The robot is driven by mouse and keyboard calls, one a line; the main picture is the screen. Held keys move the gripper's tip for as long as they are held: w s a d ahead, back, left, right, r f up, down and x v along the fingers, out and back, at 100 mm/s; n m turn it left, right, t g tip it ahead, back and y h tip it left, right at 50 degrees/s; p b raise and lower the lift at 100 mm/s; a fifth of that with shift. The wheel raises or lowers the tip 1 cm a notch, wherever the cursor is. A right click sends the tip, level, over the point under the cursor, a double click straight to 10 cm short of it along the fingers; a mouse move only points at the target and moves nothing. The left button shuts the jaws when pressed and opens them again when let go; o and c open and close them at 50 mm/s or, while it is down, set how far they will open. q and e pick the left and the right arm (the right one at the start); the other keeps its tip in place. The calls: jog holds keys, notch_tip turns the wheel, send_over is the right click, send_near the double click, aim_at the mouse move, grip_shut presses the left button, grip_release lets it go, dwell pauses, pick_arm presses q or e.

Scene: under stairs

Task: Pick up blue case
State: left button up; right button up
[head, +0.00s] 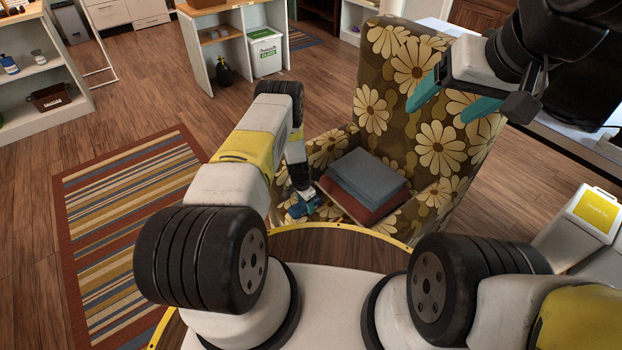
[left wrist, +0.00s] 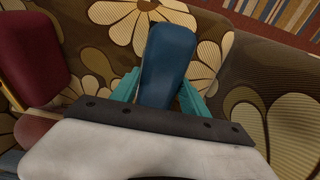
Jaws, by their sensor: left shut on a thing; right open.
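The blue case (left wrist: 168,58) is a narrow dark blue object with rounded corners, between the teal fingers of my left gripper (left wrist: 160,92) in the left wrist view. My left gripper is shut on it, just over the floral armchair's seat. In the head view the left gripper (head: 303,208) is low beside the folded cloths, and the case is mostly hidden or too small to make out there. My right gripper (head: 452,98) is open and empty, its teal fingers spread in front of the armchair's backrest.
A floral armchair (head: 440,150) stands ahead. A grey folded cloth (head: 367,178) lies on a red one (head: 360,210) on its seat. A striped rug (head: 120,220) is at left. White shelves (head: 45,70) and a white bin (head: 266,52) stand further back. Wooden floor between is clear.

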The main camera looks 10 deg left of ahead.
pick_arm(q)
notch_tip(320, 180, up, 10)
jog(key=o, duration=0.9)
grip_shut()
